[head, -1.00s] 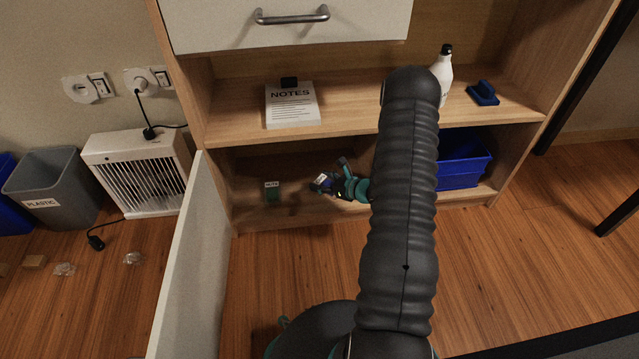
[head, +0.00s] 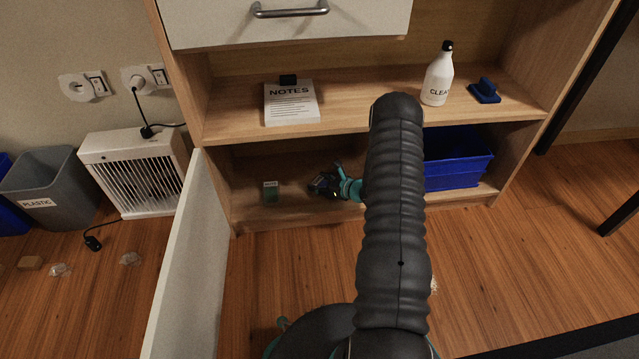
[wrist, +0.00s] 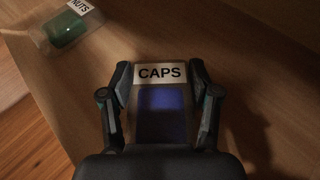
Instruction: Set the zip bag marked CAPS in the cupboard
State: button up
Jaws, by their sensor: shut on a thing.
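The zip bag marked CAPS (wrist: 162,75) is between the fingers of my gripper (wrist: 160,95) in the wrist view, its label facing the camera and bluish contents below. My gripper is shut on it. In the head view my gripper (head: 322,184) is inside the lower compartment of the cupboard (head: 262,216), above its wooden floor; the bag is too dark to make out there. In the wrist view the bag is over or on the wooden board; I cannot tell whether it touches.
A blue bin (head: 458,162) is at the right. The open white door (head: 190,260) stands at the left. Notes (head: 291,103) lie on the shelf above.

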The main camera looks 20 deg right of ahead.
jog(key=o, duration=1.2)
jog(key=shift+s+d+r, duration=0.15)
jog(key=shift+r, duration=0.05)
jog(key=p+v, duration=0.1)
jog(key=v, duration=1)
jog(key=shift+s, duration=0.25)
